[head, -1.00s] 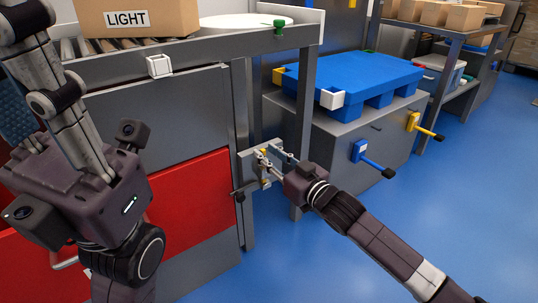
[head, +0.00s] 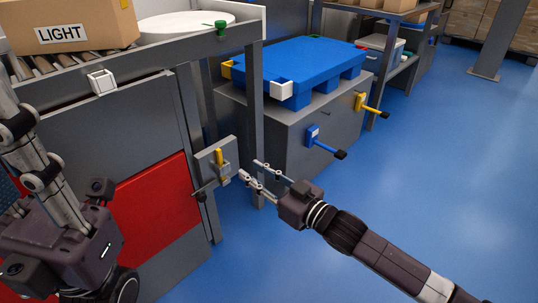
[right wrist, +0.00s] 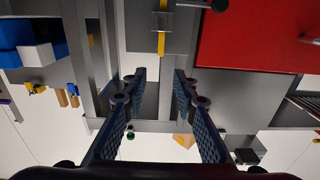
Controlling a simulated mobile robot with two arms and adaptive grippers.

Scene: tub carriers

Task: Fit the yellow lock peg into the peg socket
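The yellow lock peg (head: 219,157) stands upright at the peg socket (head: 221,172), a small grey block on a grey plate beside the red panel. In the right wrist view the peg (right wrist: 161,43) passes through or against the grey socket block (right wrist: 161,20); its exact depth cannot be told. My right gripper (head: 249,168) is open and empty, just right of the plate and apart from the peg. In the right wrist view its two fingers (right wrist: 158,78) are spread with nothing between them. My left arm shows at the left, but its fingers are not in view.
A dark latch knob (head: 201,197) sits below the plate. A grey cabinet (head: 270,130) with a blue handle (head: 313,135) and a yellow handle (head: 361,101) carries a blue pallet (head: 300,68). A grey post (head: 255,110) stands behind my right fingers. Blue floor is clear on the right.

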